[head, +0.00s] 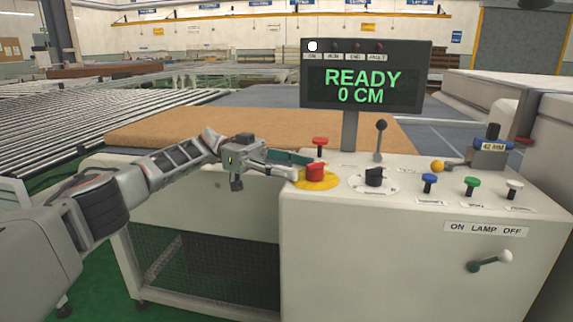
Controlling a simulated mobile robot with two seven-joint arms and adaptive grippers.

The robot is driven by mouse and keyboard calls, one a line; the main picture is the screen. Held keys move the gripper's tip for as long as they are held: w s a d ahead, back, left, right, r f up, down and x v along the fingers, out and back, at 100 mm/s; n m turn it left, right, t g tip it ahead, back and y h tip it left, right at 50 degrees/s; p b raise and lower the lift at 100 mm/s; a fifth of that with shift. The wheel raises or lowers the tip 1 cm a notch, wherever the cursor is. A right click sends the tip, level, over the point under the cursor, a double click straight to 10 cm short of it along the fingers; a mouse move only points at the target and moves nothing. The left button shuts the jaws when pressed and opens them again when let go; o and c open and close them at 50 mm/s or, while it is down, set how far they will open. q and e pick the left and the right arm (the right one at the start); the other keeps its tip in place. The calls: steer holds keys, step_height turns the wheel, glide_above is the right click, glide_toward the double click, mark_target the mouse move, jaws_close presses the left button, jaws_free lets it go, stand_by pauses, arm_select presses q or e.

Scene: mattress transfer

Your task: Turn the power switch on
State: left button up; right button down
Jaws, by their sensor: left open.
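A red knob on a yellow round base (319,181) stands at the left end of the control panel top (420,212). A black rotary switch (374,176) on a white dial sits to its right. I cannot tell from the small labels which control is the power switch. My left gripper (300,167) comes in from the left, open, with its fingertips right beside the red knob; I cannot tell whether they touch it. The display (362,88) reads READY 0 CM, and a white lamp (312,46) at its top left is lit. My right gripper is not in view.
A lamp lever (490,261) is on the front face. A brown board (180,128) lies behind.

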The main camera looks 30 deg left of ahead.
arm_select(q)
steer(key=shift+a, duration=1.4)
